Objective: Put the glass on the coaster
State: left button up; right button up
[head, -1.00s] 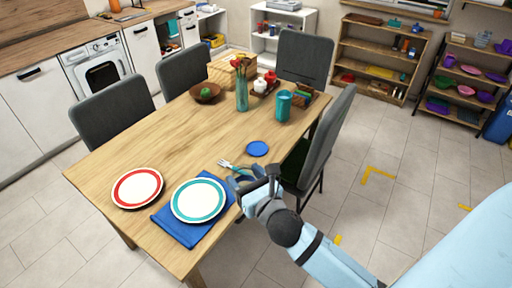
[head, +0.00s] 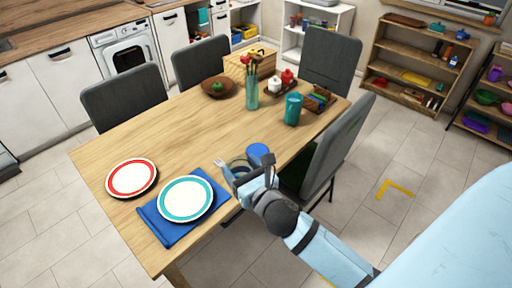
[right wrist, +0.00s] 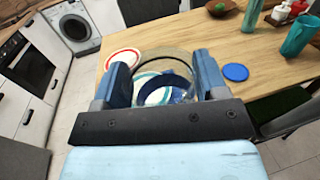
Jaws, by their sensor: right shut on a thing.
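The clear glass (right wrist: 164,54) is between the two fingers of my right gripper (right wrist: 166,80) in the right wrist view, seen from above through its round rim. The right gripper is shut on it. In the head view the glass (head: 237,163) is partly hidden by my right gripper (head: 245,173), over the table's near right edge. The coaster, a flat blue disc (head: 259,151), lies on the table just beyond the gripper. In the right wrist view the coaster (right wrist: 236,72) is to the right of the glass, apart from it in the picture.
A teal cup (head: 292,110) and a vase (head: 252,95) stand farther back. A grey chair (head: 337,150) is close on the right.

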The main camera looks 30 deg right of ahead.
aim_at(257, 150)
jog(key=i+l+u, duration=0.1)
jog(key=l, duration=0.25)
jog(key=i+l+u, duration=0.1)
jog(key=l, duration=0.3)
jog(key=i+l+u, duration=0.1)
jog(key=l, duration=0.3)
jog(key=i, duration=0.1)
